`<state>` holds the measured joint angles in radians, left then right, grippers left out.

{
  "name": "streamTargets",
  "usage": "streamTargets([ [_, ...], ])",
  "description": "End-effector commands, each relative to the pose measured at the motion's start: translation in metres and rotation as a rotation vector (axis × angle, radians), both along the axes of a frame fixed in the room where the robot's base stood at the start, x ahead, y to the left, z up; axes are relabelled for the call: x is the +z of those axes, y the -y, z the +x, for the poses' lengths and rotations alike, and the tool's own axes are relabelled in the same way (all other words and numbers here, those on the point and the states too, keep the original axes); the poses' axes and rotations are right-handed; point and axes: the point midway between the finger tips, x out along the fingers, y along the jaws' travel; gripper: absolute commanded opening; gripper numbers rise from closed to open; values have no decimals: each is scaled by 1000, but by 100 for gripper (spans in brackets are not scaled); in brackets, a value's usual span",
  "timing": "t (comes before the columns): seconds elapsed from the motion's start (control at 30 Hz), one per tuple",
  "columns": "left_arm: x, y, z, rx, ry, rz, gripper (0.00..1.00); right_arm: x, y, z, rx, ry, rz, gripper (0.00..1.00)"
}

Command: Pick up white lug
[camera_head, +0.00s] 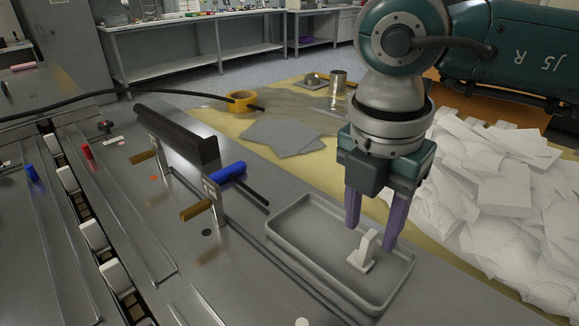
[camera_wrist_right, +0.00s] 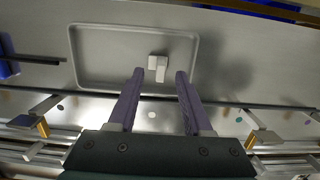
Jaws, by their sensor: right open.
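The white lug (camera_head: 361,255) stands in the grey tray (camera_head: 292,262), toward its right end in the head view. It is a flat base with an upright part. My right gripper (camera_head: 370,236) is above the tray, pointing down, with its two purple fingers apart and nothing between them in its grip. In the right wrist view the lug (camera_wrist_right: 157,66) lies just beyond the fingertips, between their lines, and the right gripper (camera_wrist_right: 160,75) is open. I cannot tell the exact height of the fingertips over the lug. My left gripper is not in view.
A large heap of white packets (camera_head: 500,190) lies to the right of the tray. The machine's rail with a blue handle (camera_head: 225,174) and a black bar (camera_head: 178,135) stands left. Grey sheets (camera_head: 281,137) and a yellow tape roll (camera_head: 241,101) lie behind.

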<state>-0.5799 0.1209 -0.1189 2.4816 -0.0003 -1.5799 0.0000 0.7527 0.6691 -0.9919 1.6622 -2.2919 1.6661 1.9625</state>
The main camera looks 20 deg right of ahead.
Motion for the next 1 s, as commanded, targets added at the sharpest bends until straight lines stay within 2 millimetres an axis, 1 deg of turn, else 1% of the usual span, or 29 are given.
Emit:
streamTargets([
  [0.03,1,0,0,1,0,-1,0,-8,3,-1,-3,-4,-2,50],
  [0.1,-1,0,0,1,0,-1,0,-19,3,0,-1,-3,1,50],
  [0.2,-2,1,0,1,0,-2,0,-26,4,1,0,-1,1,50],
  [0.43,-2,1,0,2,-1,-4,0,-28,4,1,1,0,1,50],
  [0.47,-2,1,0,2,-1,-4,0,-28,4,1,1,0,1,48],
  [0.87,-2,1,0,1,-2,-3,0,-27,4,1,1,0,2,3],
  [0.9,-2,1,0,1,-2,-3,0,-27,4,1,1,0,2,0],
  [1.0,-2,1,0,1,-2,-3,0,-27,4,1,1,0,2,0],
])
